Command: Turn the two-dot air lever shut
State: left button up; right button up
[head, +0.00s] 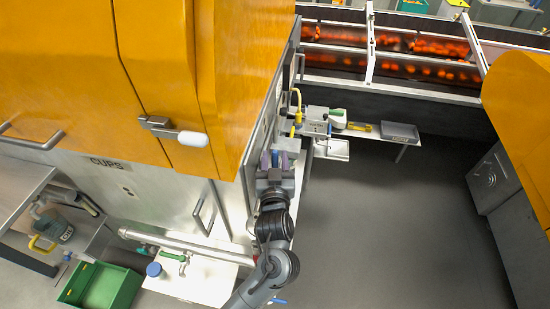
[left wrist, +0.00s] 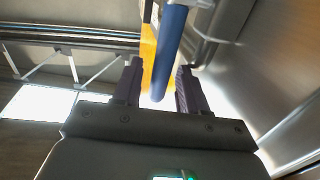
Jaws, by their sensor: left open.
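A blue lever handle (left wrist: 170,45) comes down between the two purple fingers of my left gripper (left wrist: 154,88) in the left wrist view. The fingers are apart, one on each side of the handle, with a gap visible on the left; whether the right finger touches it I cannot tell. In the head view my left gripper (head: 275,160) is beside the steel side of the machine, with a bit of the blue handle (head: 275,155) between its fingers. No dot marks can be made out, and the lever's pivot is hidden. My right gripper is not in view.
The orange-and-steel machine (head: 145,80) stands close on the left. A green crate (head: 103,287) and a white table (head: 212,280) are at lower left. The grey floor (head: 400,230) on the right is clear.

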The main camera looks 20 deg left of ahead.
pick_arm(q)
jog(key=shift+w+a, duration=0.15)
jog(key=shift+w, duration=0.15)
grip_shut()
dwell(0.3)
